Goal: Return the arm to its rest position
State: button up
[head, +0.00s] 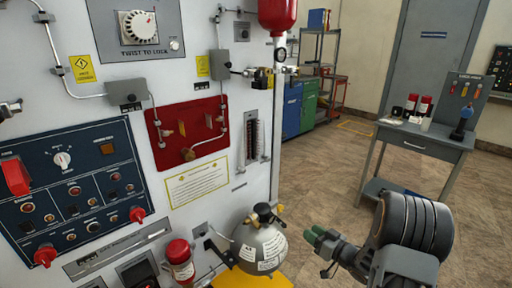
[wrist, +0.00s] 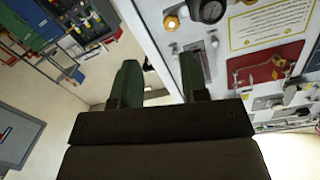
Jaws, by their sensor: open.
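My gripper (head: 318,240) is at the lower right of the head view, in front of the panel and just right of the grey gas cylinder (head: 262,244). Its two green fingers point left toward the cylinder and appear apart from it. In the wrist view my gripper (wrist: 157,85) shows two green fingers spread with a gap between them and nothing held. The dark arm link behind the gripper is mine and fills the lower right of the head view.
The white panel (head: 205,165) with a red plate (head: 188,132) and a blue control box (head: 70,190) fills the left. A red canister (head: 180,260) stands low beside the cylinder. A grey table (head: 425,139) stands at the right. Open floor (head: 315,170) lies between.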

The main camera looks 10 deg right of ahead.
jog(key=s+d+f+m+g+h+p, duration=0.1)
jog(key=s+d+f+m+g+h, duration=0.2)
jog(key=d+f+h, duration=0.45)
jog(key=s+r+m+g+h+p, duration=0.2)
jog(key=s+r+g+h+p, duration=0.25)
jog(key=s+r+g, duration=0.35)
jog(key=s+a+r+p, duration=0.3)
jog(key=a+r, duration=0.2)
jog(key=r, duration=0.3)
jog(key=s+a+r+y+p, duration=0.1)
jog(key=s+a+r+p, duration=0.2)
jog(key=a+r, duration=0.3)
jog(key=s+a+r+n+y+p, duration=0.1)
jog(key=s+a+r+p, duration=0.2)
jog(key=r, duration=0.8)
jog(key=shift+a+r+p, duration=0.3)
jog(key=shift+a, duration=0.9)
jog(key=shift+y, duration=0.3)
